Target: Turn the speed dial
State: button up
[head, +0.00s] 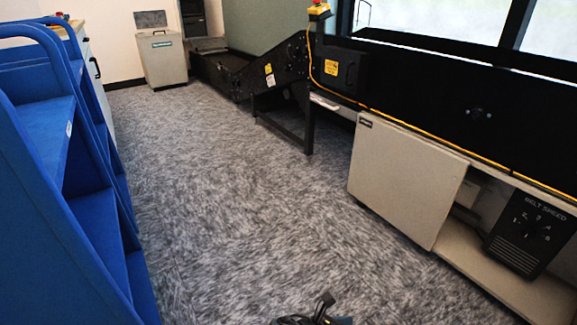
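The black belt speed panel (515,252), with white lettering and numbers, is low at the right edge of the head view. It stands in the open bay under the conveyor. Its dial (541,232) is dark on dark, and its setting is too small to tell. My gripper (322,308) shows only in part at the bottom edge, over the carpet. It is well to the left of the panel and apart from it. Whether its fingers are open or shut does not show.
A beige cabinet door (405,180) is left of the panel, under the black conveyor (430,95). A beige shelf (490,270) runs below the panel. A blue shelf cart (50,215) fills the left side. A grey bin (163,62) stands far back. The carpet (220,190) between is clear.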

jog(key=s+d+f+m+y, duration=0.3)
jog(key=s+f+m+y, duration=0.4)
jog(key=s+f, duration=0.75)
jog(key=s+r+m+t+y, duration=0.15)
jog(key=s+r+m, duration=0.25)
jog(key=s, duration=0.4)
jog(key=s+r+m+t+y, duration=0.1)
jog(key=s+r+m+y, duration=0.3)
jog(key=s, duration=0.4)
jog(key=s+d+r+m+t, duration=0.1)
jog(key=s+r+m+t, duration=0.3)
jog(key=r, duration=0.9)
jog(key=s+d+r+m+t, duration=0.15)
jog(key=r+m, duration=0.45)
jog(key=r, duration=0.7)
jog(key=s+r+m+t, duration=0.3)
jog(key=r+m, duration=0.1)
jog(key=r, duration=0.9)
notch_tip(320, 180, up, 30)
jog(key=p, duration=3)
jog(key=shift+g+h, duration=0.3)
jog(key=shift+h, duration=0.05)
jog(key=shift+f, duration=0.15)
